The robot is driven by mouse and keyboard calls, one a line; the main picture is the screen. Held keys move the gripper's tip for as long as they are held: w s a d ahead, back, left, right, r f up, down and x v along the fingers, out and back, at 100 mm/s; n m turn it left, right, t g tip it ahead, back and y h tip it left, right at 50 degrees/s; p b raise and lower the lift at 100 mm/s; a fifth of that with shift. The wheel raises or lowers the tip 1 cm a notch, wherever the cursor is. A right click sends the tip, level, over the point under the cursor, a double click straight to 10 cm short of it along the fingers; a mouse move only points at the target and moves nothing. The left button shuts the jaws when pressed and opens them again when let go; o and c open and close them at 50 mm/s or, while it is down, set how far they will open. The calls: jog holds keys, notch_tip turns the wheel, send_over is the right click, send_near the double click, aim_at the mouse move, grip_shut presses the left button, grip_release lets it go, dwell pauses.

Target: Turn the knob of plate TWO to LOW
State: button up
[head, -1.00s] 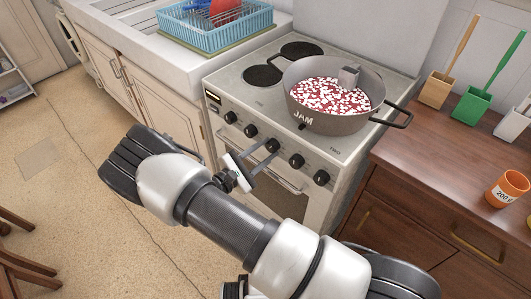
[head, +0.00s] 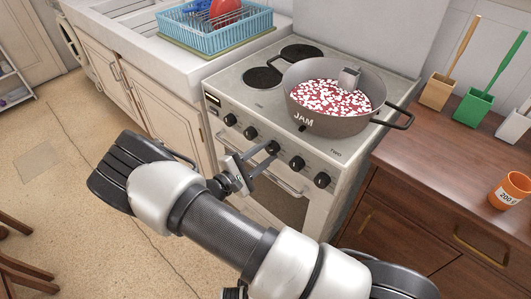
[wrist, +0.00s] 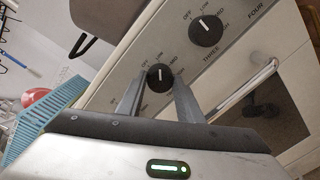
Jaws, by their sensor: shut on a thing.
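My gripper (wrist: 160,88) has its two fingers on either side of a black round knob (wrist: 158,75) and is shut on it. In the head view this is the middle knob (head: 272,146) of the row. It sits just left of the knob marked THREE (wrist: 206,30) in the wrist view; its own number is hidden. OFF, LOW and MID are printed around it. Its white mark stands nearly upright in the wrist picture, on the LOW side of OFF; I cannot tell its exact setting. The plate label TWO (head: 336,153) is at the hob's front right.
A grey JAM pot (head: 330,122) with red and white contents stands on the hob, its handle (head: 398,118) sticking out right. The oven handle (wrist: 248,84) runs below the knobs. A blue dish rack (head: 217,32) is behind left; a wooden counter (head: 420,160) is at right.

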jog(key=o, duration=1.1)
jog(key=shift+c, duration=0.2)
jog(key=v, duration=1.7)
jog(key=shift+s+a, duration=0.15)
jog(key=shift+s, duration=0.1)
